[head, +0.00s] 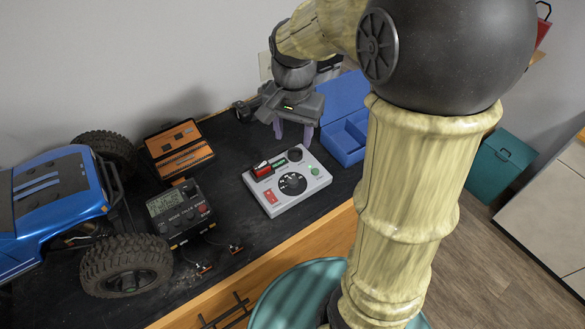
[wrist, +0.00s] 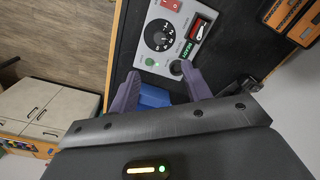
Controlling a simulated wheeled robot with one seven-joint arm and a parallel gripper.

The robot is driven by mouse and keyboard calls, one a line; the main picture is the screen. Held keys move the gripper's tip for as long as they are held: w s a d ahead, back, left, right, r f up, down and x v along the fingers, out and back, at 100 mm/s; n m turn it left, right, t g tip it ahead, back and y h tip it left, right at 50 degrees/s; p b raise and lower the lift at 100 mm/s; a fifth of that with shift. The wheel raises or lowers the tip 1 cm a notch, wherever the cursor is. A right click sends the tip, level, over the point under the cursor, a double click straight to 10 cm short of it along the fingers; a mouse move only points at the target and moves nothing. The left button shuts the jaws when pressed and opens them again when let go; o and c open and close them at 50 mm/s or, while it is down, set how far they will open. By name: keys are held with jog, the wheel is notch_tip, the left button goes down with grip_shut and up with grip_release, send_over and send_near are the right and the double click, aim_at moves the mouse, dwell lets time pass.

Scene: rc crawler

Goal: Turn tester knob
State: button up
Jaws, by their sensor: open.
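The tester (head: 287,205) is a light grey box lying on the dark bench top, with a round black knob (head: 292,183) ringed by numbers. It also carries a red switch, a red-and-black part, a green label and a green button. In the wrist view the tester (wrist: 147,60) shows beyond the fingertips, with its knob (wrist: 160,35) at the top. My gripper (head: 293,132) is above and behind the tester in the head view, pointing down. Its two purple fingers (wrist: 160,80) are apart with nothing between them. The fingers do not touch the knob.
A blue open case (head: 345,140) stands right of the tester. A black meter (head: 180,213) with a display, an orange-and-black case (head: 180,150) and a blue RC crawler (head: 55,205) stand to the left. Small leads lie before the meter. The bench's front edge (head: 270,262) is close to the tester.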

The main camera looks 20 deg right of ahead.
aim_at(293, 179)
jog(key=shift+w+r+m, duration=0.2)
jog(key=shift+r+m, duration=0.2)
jog(key=shift+r, duration=0.25)
notch_tip(293, 179, down, 18)
jog(key=p, duration=0.3)
jog(key=shift+r, duration=0.25)
jog(key=c, duration=1)
